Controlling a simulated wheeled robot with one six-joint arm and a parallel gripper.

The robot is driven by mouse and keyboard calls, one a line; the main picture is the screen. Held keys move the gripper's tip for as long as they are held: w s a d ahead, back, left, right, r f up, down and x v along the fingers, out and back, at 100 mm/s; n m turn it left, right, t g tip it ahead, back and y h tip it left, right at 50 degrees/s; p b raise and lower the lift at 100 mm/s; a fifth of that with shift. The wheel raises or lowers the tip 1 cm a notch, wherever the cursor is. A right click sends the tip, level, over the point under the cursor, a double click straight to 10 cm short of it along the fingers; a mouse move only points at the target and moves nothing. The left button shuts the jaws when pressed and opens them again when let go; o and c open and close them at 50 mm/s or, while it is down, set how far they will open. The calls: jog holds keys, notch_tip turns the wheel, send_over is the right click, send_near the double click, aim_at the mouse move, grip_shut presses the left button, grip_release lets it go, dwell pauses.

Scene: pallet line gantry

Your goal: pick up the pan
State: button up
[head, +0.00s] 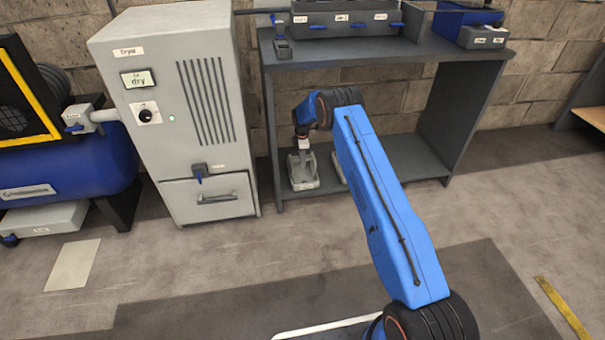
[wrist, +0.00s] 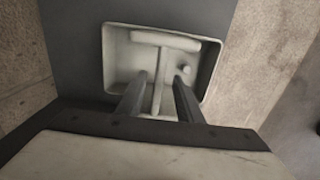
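The pan (wrist: 112,62) is a pale grey, shallow rectangular tray with a raised rim and a T-shaped bar inside. In the head view, the pan (head: 305,185) sits on the lower shelf of the dark stand, at its left end. My gripper (wrist: 162,78) is open in the wrist view, its two fingers reaching over the pan on either side of the bar's stem. Gaps show between the stem and both fingers. The near edge of the pan is hidden by my gripper. In the head view my gripper (head: 303,148) is directly above the pan, its fingertips too small to make out.
The dark stand (head: 362,52) has a top shelf above my gripper and side panels. Another pale object (head: 338,166) lies on the lower shelf, mostly behind my arm. The grey dryer cabinet (head: 165,60) stands close on the left. The lower shelf's right part is clear.

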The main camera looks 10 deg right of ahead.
send_over(302, 176)
jog(key=shift+w+d+f, duration=0.15)
jog(key=shift+f, duration=2.5)
jog(key=shift+r, duration=0.1)
grip_shut()
